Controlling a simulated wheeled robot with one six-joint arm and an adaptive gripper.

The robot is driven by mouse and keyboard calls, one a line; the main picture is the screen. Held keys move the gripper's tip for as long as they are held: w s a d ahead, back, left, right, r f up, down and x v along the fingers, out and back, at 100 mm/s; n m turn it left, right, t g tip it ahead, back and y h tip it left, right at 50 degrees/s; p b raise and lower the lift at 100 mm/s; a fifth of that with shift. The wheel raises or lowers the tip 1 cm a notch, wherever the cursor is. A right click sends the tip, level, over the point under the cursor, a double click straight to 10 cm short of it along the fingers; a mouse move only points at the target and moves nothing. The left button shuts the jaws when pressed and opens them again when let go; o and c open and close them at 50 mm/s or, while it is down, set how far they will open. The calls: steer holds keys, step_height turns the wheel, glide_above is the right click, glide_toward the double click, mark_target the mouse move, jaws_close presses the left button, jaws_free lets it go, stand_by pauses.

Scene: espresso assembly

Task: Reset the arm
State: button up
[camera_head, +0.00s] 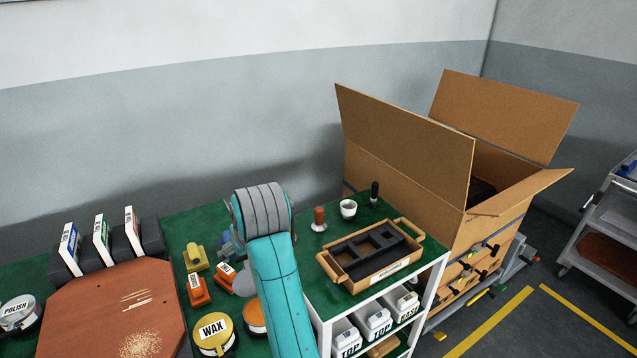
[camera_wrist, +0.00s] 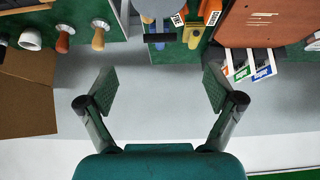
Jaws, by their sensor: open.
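My gripper (camera_wrist: 158,90) is open and empty in the wrist view, its two fingers wide apart with the grey wall behind them. In the head view my teal arm rises at the middle front, and the gripper is hidden behind it. A white cup (camera_head: 348,208), a brown-handled tool (camera_head: 319,217) and a black-handled tool (camera_head: 374,193) stand on the green shelf top. A wooden tray (camera_head: 406,227) with a black insert lies in front of them. The wrist view shows the cup (camera_wrist: 30,40) and two brown-handled tools (camera_wrist: 63,40) at the upper left, apart from the fingers.
A large open cardboard box (camera_head: 405,155) stands right of the shelf. Left of my arm are a wax tin (camera_head: 213,334), orange blocks (camera_head: 198,291), a brown board (camera_head: 110,310) and upright small boxes (camera_head: 69,248). A grey cart (camera_head: 610,225) stands at far right.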

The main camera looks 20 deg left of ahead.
steer(key=shift+f, duration=0.1)
steer(key=s+d+f+m+t, duration=0.2)
steer(key=d+f+m+t, duration=0.1)
steer(key=d+f, duration=1.85)
steer(key=s+d+f+m+t+h, duration=0.1)
steer(key=s+d+f+m+t, duration=0.1)
steer(key=s+d+f, duration=0.5)
steer(key=s+d+m+t+h, duration=0.2)
steer(key=s+d+t, duration=0.1)
steer(key=s+d, duration=1.15)
steer(key=s+d+r+m+t+h, duration=0.1)
steer(key=s+d+r, duration=0.2)
steer(key=s+r, duration=0.3)
steer(key=s+d+r+m+t+h, duration=0.1)
steer(key=s+d+r+m, duration=0.1)
steer(key=s+r, duration=0.5)
steer(key=s+d, duration=0.1)
steer(key=s, duration=0.3)
steer(key=shift+s+d, duration=0.3)
steer(key=shift+s, duration=0.1)
